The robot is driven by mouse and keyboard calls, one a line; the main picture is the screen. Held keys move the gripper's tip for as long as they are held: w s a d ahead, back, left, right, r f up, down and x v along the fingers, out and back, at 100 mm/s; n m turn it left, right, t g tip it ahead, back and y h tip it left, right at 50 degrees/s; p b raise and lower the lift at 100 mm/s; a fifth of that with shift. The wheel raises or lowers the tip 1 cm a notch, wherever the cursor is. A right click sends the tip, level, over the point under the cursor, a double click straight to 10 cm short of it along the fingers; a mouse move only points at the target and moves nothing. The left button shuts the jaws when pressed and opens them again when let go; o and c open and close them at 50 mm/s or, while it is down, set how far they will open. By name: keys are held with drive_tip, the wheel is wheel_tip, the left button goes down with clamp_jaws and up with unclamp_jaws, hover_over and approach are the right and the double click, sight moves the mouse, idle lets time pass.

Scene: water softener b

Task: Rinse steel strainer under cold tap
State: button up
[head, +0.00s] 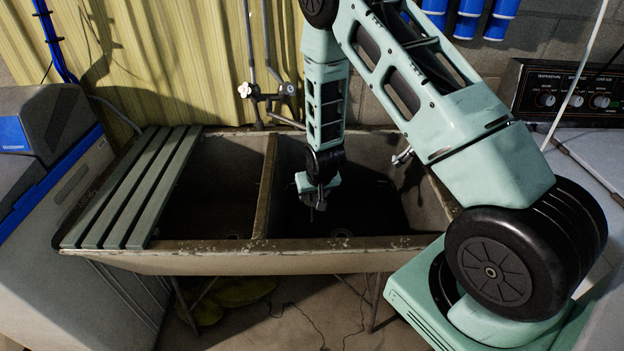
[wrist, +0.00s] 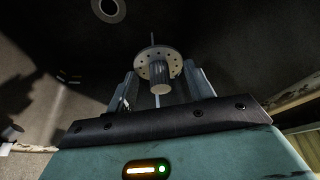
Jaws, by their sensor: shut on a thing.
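The steel strainer (wrist: 158,66), with a perforated round disc, a ribbed body below it and a thin central rod, is between my gripper's fingers in the wrist view. My gripper (wrist: 160,88) is shut on its ribbed body. In the head view my gripper (head: 318,205) points down inside the sink's right basin; the strainer is too dark to make out there. The wall tap (head: 262,97) stands behind the basins, left of my gripper. It has a white handle (head: 244,90) and a darker handle (head: 289,88). I see no running water.
The old double sink (head: 330,243) has a divider (head: 265,187) between its basins. A slatted board (head: 135,190) covers the left end. A drain ring (wrist: 108,9) shows in the wrist view. A grey cabinet (head: 60,210) stands left; a machine with dials (head: 565,95) stands right.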

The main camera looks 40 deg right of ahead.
wheel_tip(320, 180, up, 17)
drive_tip(key=p, duration=1.1)
drive_tip(key=shift+p, duration=0.35)
